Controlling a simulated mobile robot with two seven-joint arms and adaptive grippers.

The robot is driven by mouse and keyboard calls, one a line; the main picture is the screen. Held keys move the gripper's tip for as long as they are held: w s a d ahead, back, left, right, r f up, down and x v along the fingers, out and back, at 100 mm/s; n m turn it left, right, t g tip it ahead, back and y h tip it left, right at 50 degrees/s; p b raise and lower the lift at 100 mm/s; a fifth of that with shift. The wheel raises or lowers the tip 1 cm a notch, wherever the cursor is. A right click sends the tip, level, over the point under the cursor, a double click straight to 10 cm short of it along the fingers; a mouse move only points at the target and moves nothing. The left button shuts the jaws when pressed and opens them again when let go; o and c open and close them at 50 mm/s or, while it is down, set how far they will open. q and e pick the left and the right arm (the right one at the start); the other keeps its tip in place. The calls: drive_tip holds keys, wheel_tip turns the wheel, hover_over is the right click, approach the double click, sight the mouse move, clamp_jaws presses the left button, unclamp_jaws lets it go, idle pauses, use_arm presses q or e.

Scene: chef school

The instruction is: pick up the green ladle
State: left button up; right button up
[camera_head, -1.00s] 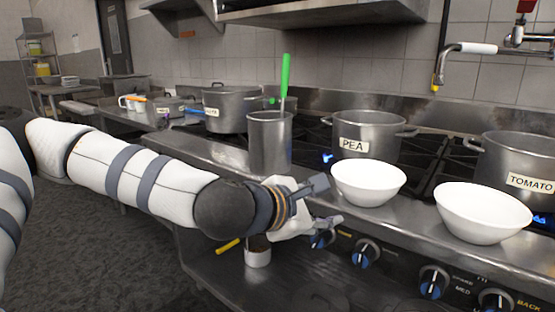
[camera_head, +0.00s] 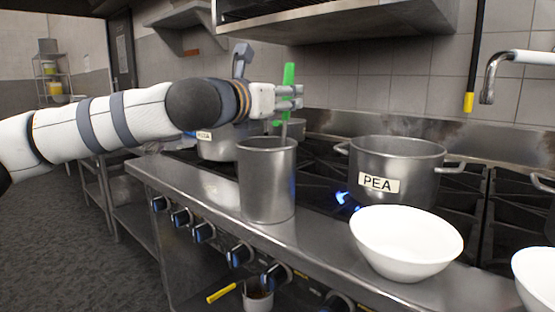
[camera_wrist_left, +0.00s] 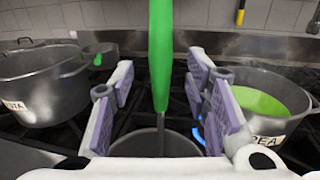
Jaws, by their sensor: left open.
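The green ladle (camera_head: 287,82) stands upright in a tall metal container (camera_head: 267,185), its green handle rising above the rim. In the left wrist view the handle (camera_wrist_left: 160,50) runs down between the two fingers, and the container (camera_wrist_left: 150,143) is below. My left gripper (camera_head: 290,97) is open, with its fingers at the height of the handle. In the wrist view its fingers (camera_wrist_left: 163,100) are on either side of the handle, with gaps showing. The ladle's lower end is hidden inside the container. My right gripper is not in view.
A pot labelled PEA (camera_head: 395,170) stands on the stove to the right, with green contents in the wrist view. A white bowl (camera_head: 406,243) sits in front of it. Another pot (camera_wrist_left: 45,85) stands left of the container. A blue flame (camera_head: 341,197) burns near the PEA pot.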

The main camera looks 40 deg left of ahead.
sight(288, 97)
use_arm(q)
drive_tip(key=w, duration=0.3)
drive_tip(key=shift+w+a+f, duration=0.1)
drive_tip(key=shift+w+a, duration=0.05)
clamp_jaws()
